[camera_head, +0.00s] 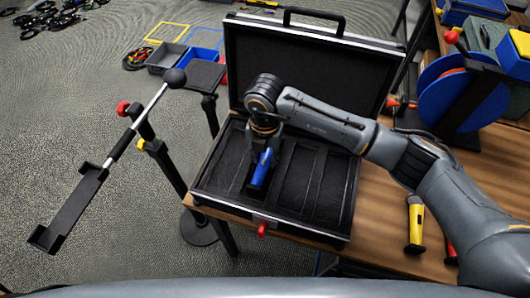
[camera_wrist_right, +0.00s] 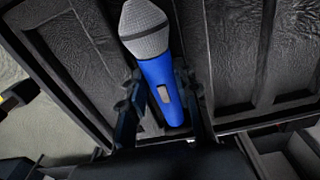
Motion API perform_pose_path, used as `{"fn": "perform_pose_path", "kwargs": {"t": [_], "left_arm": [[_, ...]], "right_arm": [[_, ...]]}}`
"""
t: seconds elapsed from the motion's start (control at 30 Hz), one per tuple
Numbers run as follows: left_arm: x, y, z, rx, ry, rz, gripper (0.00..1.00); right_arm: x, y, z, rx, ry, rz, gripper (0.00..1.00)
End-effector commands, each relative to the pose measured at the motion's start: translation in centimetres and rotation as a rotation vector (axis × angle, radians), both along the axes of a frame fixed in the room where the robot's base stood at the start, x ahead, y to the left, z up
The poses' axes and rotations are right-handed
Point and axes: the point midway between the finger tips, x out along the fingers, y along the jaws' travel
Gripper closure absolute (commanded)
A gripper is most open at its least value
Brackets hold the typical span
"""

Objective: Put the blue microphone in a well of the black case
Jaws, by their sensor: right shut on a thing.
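The blue microphone (camera_head: 262,168) has a blue body and a grey mesh head, seen best in the right wrist view (camera_wrist_right: 157,72). My right gripper (camera_head: 260,152) is shut on its body, with one finger on each side. It holds the microphone over or in the left-middle part of the open black case (camera_head: 222,206). I cannot tell whether the microphone touches the well floor. The case has several long dark wells with thin dividers, and its lid (camera_head: 312,70) stands open at the back. My left gripper is not in view.
A yellow microphone (camera_head: 415,225) and a partly hidden red one (camera_head: 450,252) lie on the wooden table (camera_head: 385,255) right of the case. A blue cable reel (camera_head: 445,95) stands behind them. A stand with a tilted bar (camera_head: 125,142) is left of the case.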

Motion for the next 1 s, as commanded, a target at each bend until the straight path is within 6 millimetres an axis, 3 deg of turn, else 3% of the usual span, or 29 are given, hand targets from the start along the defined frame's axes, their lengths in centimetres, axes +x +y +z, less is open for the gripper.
{"fn": "perform_pose_path", "kwargs": {"t": [0.27, 0.3, 0.4, 0.8, 1.0], "left_arm": [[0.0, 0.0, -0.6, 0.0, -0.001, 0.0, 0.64], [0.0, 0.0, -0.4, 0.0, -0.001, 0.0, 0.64], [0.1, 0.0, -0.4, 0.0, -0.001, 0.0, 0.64], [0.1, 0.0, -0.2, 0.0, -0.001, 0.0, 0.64], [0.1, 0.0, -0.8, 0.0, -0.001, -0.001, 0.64]], "right_arm": [[0.0, 0.0, -0.4, 0.001, -0.001, 0.0, 1.0], [0.0, 0.0, -0.3, 0.001, -0.001, 0.0, 0.63], [0.0, 0.0, -0.3, 0.0, -0.001, 0.0, 0.47], [0.0, 0.0, -0.1, 0.001, -0.001, 0.0, 0.47], [0.2, 0.1, 1.9, 0.002, -0.006, 0.001, 0.47]]}}
